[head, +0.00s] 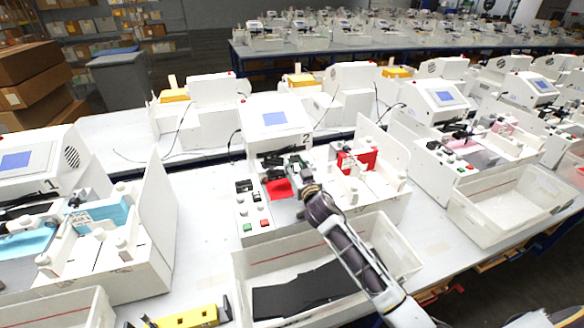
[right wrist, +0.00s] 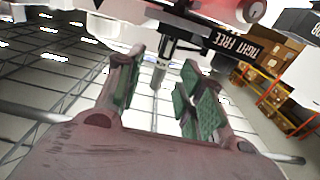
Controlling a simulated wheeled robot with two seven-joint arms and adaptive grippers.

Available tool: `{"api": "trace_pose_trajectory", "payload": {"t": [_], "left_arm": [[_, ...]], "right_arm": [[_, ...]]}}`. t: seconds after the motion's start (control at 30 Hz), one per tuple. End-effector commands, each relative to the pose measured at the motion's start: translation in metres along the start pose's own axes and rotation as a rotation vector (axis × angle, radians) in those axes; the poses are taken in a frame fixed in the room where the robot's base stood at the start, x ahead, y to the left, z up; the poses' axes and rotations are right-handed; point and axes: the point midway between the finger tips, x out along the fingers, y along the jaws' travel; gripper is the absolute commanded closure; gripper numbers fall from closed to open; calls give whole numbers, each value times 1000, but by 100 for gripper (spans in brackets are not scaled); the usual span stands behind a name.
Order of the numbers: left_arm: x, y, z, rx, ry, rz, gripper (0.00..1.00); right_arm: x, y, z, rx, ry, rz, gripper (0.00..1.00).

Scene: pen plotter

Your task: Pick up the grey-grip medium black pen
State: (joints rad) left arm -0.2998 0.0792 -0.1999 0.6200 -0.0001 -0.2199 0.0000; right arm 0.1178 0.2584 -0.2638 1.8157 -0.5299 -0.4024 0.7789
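My right gripper (head: 297,165) reaches into the plotter (head: 274,118) marked 2, in the middle of the head view. In the right wrist view its two fingers (right wrist: 158,88) with green pads stand apart. A slim pen-like piece with a dark upper part and a grey lower part (right wrist: 160,72) shows between and beyond the fingers, with visible gaps at its sides. It looks like the grey-grip black pen, upright under the white machine part. In the head view the gripper hides it. My left gripper is not in view.
A white bin (head: 245,262) with black flat pieces stands in front of the plotter, under my right arm. A red piece (head: 356,160) lies right of the gripper. Neighbouring plotters stand left and right (head: 440,105). A yellow bar (head: 190,318) lies at the bottom left.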

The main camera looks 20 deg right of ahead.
Motion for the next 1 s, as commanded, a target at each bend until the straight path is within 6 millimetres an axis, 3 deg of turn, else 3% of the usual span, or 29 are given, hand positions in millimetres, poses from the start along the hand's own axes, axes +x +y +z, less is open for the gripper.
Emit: {"api": "trace_pose_trajectory", "payload": {"t": [0.4,0.97,1.0], "left_arm": [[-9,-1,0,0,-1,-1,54],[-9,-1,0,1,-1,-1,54],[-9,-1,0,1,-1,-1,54]], "right_arm": [[30,0,-1,0,1,0,62],[32,0,0,1,0,0,62],[32,0,0,1,0,0,66]]}}
